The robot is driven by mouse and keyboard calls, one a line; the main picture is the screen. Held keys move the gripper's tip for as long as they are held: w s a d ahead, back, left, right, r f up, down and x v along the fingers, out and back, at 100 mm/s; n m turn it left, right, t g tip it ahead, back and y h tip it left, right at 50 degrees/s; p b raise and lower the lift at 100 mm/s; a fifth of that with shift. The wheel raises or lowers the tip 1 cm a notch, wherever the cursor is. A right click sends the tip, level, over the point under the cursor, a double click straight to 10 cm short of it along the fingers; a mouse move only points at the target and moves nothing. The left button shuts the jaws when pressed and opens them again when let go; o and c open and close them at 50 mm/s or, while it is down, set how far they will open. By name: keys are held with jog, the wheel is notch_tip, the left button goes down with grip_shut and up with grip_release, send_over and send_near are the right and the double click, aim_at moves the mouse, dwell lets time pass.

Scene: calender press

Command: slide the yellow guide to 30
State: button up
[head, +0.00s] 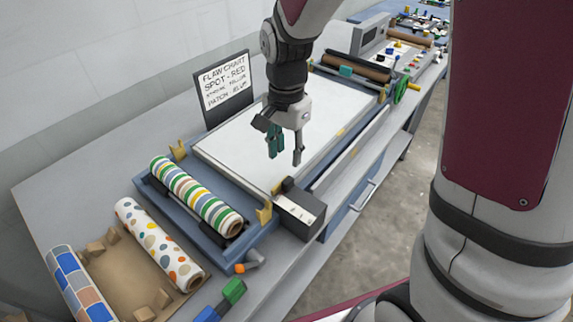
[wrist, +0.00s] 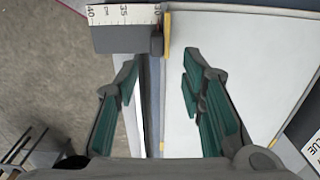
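The yellow guide (wrist: 167,36) is a thin upright strip at the white bed's edge, with a dark knob (wrist: 157,42) beside it. In the head view the guide (head: 277,188) shows small at the bed's near end. A white scale (wrist: 124,14) on a dark grey block reads 40, 35 and 30 from left to right in the wrist view. The guide is just right of the 30 mark; its exact reading cannot be told. My gripper (head: 286,155) is open and empty above the bed. In the wrist view its green-padded fingers (wrist: 160,78) are spread, short of the guide and knob.
The white bed (head: 235,150) lies beyond a striped roll (head: 196,194) in a blue cradle. A flaw chart (head: 225,88) stands behind. A dotted roll (head: 158,243) and a checked roll (head: 78,285) lie at the near left. Open floor (head: 365,225) is to the right.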

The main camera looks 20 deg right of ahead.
jog(key=shift+r, duration=1.05)
jog(key=s+d+r+n+t, duration=0.2)
jog(key=s+r+n, duration=0.3)
jog(key=s+r, duration=0.3)
jog(key=s+d+r+n+t, duration=0.2)
jog(key=s+r+n, duration=0.4)
jog(key=s, duration=0.3)
jog(key=shift+s+r+t, duration=0.25)
jog(key=shift+r+t, duration=0.55)
jog(key=shift+r, duration=0.05)
